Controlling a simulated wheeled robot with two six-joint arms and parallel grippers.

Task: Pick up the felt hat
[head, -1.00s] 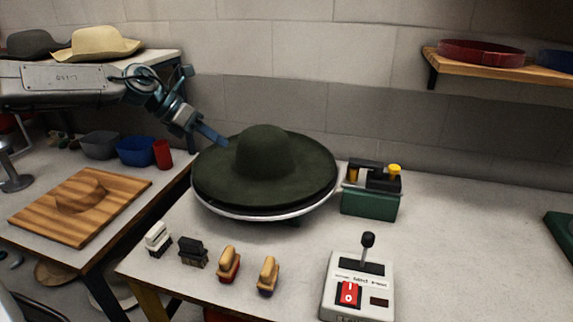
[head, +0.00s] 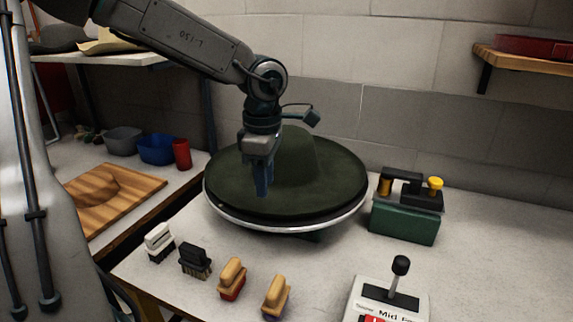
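The dark green felt hat (head: 325,178) lies crown up on a round black plate with a pale metal rim (head: 290,227) on the table. My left gripper (head: 262,193) points down in front of the hat's crown, over the left front part of the brim. Its blue fingers overlap the brim in the picture; I cannot tell whether they touch it. The fingers line up in this view, so their gap does not show. The arm and gripper hide the left part of the crown. My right gripper is not in view.
Several brushes (head: 232,279) stand along the table's front left. A green box with a yellow knob (head: 405,220) is right of the plate. A lever control box (head: 388,300) is at the front.

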